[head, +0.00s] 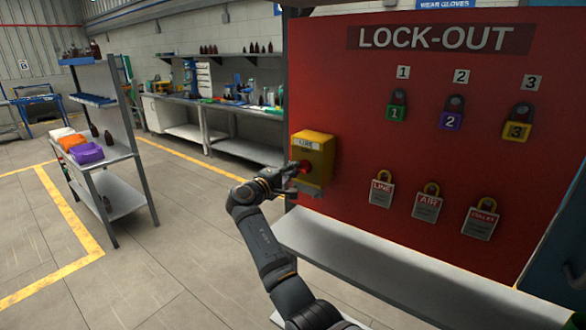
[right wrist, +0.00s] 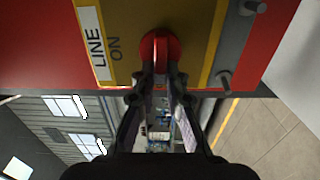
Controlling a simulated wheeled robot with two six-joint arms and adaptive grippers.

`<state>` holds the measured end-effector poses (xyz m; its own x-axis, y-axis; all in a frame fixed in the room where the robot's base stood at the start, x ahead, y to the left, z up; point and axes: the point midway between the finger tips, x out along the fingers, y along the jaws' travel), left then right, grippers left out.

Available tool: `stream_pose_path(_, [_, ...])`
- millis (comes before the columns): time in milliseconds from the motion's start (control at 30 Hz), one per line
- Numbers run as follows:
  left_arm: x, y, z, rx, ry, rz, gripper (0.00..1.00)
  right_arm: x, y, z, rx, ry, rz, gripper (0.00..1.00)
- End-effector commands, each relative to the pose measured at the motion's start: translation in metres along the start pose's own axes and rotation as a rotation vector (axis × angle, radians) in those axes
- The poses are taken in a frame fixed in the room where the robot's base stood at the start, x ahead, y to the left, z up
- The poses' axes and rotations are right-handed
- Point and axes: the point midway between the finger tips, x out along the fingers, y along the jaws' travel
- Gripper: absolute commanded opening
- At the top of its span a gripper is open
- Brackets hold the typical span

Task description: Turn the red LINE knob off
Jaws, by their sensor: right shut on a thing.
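The red LINE knob (right wrist: 160,45) sits on the front of a yellow box (head: 316,152) at the left edge of the red lock-out board. In the right wrist view, the box face carries a "LINE" label and the word "ON" beside the knob. My right gripper (head: 292,172) reaches the knob from the left in the head view. In the right wrist view its two fingers (right wrist: 161,72) are shut on the knob, one on each side. The fingers partly cover the knob, so its exact angle is hard to tell. My left gripper is not in view.
The red LOCK-OUT board (head: 345,90) holds numbered padlocks, such as the green one (head: 397,112), and tagged padlocks, such as LINE (head: 381,193). A grey shelf (head: 350,262) juts out below. A trolley rack (head: 135,150) stands left, with open floor between.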

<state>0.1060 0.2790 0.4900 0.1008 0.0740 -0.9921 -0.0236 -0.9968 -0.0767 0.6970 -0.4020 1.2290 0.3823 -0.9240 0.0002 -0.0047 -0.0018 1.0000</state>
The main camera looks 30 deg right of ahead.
Motion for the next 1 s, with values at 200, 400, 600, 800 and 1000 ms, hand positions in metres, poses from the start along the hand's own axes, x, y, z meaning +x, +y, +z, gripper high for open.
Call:
stream_pose_path(200, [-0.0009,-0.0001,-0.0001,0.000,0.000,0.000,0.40,-0.0003,-0.0020,-0.0002,-0.022,0.001,-0.002,0.00])
stream_pose_path(400, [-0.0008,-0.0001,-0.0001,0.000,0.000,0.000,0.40,-0.0003,-0.0023,-0.0002,-0.024,0.001,-0.002,0.00])
stream_pose_path(600, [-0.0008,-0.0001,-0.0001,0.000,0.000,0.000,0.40,-0.0003,-0.0025,-0.0002,-0.023,0.001,-0.003,0.21])
stream_pose_path(800, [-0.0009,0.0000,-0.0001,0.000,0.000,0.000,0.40,-0.0001,-0.0015,-0.0001,-0.021,0.000,-0.002,0.35])
stream_pose_path(1000, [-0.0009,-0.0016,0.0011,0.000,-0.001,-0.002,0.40,-0.0016,-0.0012,-0.0003,-0.020,0.001,-0.001,0.35])
